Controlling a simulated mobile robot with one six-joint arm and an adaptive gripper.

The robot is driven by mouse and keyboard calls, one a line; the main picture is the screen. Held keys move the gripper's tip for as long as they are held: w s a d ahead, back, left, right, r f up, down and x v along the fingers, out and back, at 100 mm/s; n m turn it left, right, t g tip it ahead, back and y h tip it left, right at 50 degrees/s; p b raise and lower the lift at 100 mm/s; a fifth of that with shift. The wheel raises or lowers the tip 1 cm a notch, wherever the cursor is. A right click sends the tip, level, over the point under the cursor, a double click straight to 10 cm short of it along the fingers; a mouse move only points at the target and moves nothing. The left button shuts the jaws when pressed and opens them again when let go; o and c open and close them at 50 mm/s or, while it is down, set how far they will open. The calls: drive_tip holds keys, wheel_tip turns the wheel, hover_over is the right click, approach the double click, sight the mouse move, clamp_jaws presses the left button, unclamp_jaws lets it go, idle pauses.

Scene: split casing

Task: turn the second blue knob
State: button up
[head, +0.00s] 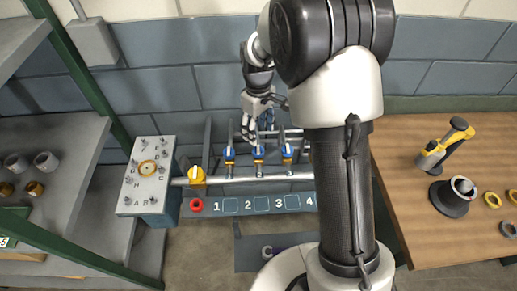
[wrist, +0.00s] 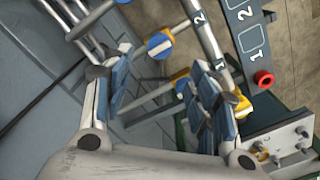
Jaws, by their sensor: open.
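The second blue knob (head: 258,152) is the middle one of a row of three on yellow valve bodies along a metal pipe, above the panel's number 2. In the wrist view a round blue knob with a white bar (wrist: 160,45) shows beyond the fingertips, near the pipe label 2. My gripper (head: 258,130) is open and empty, just behind and above the middle knob in the head view. Its two blue-padded fingers (wrist: 160,65) are spread in the wrist view. I see no contact with the knob. The right finger partly hides another blue and yellow knob (wrist: 182,84).
Blue knobs (head: 230,152) and (head: 286,150) flank the middle one closely. A yellow handle (head: 196,175) and red knob (head: 196,205) are at left, beside a lettered box (head: 149,174). Pipes stand behind. A wooden bench (head: 405,210) is at right.

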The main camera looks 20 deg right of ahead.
sight(258, 149)
wheel_tip(258, 149, down, 10)
drive_tip(key=shift+f+b, duration=0.1)
drive_tip(key=shift+b, duration=0.85)
drive_tip(key=c, duration=1.1)
